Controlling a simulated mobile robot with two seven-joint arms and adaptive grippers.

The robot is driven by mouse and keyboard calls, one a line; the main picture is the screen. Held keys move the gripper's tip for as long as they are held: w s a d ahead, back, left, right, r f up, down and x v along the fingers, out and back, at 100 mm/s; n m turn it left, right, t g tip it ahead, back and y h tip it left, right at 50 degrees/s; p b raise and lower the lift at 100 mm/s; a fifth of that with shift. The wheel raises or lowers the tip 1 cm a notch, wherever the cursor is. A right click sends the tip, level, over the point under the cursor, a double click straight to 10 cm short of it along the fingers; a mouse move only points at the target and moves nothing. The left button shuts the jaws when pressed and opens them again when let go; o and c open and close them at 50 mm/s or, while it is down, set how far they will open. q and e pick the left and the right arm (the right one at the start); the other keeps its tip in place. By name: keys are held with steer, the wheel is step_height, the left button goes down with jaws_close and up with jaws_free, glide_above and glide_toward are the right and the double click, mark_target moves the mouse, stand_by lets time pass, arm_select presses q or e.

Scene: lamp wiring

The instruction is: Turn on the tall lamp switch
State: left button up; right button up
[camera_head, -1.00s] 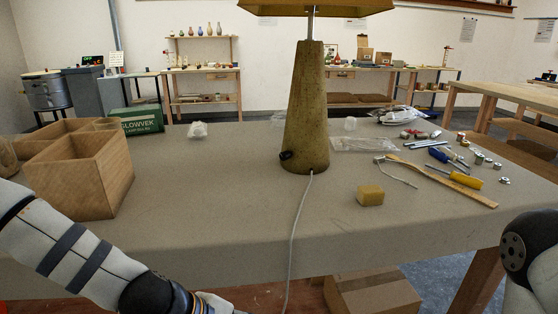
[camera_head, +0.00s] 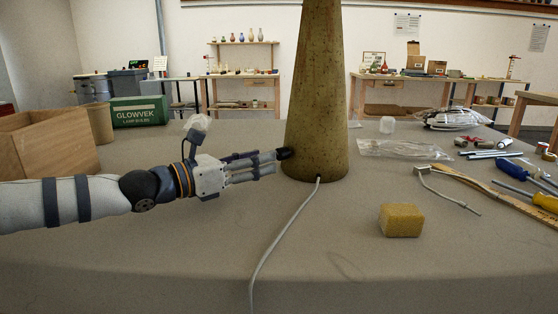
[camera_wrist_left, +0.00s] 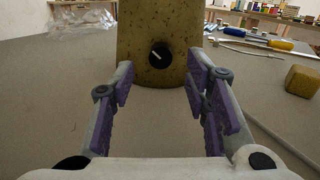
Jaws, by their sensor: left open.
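The tall lamp's cone-shaped, speckled tan base (camera_head: 318,100) stands upright on the table; its top is cut off in the head view. A black round switch knob (camera_head: 284,153) sits low on the base's left side. In the left wrist view the knob (camera_wrist_left: 160,52) faces me with a white line, tilted. My left gripper (camera_head: 268,163) reaches in from the left, its fingertips close to the knob. In the left wrist view my left gripper (camera_wrist_left: 160,85) is open, with the knob centred beyond the gap between its fingers. Whether a fingertip touches the knob I cannot tell. My right gripper is out of view.
A grey cord (camera_head: 275,240) runs from the lamp base over the table's front. A yellow block (camera_head: 401,220) lies right of it. Tools and a wooden strip (camera_head: 490,190) lie at right. A wooden box (camera_head: 45,150) and green carton (camera_head: 140,112) stand at left.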

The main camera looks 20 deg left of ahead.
mark_target(278, 154)
arm_select(q)
steer(key=x, duration=0.5)
steer(key=shift+c, duration=0.6)
jaws_close()
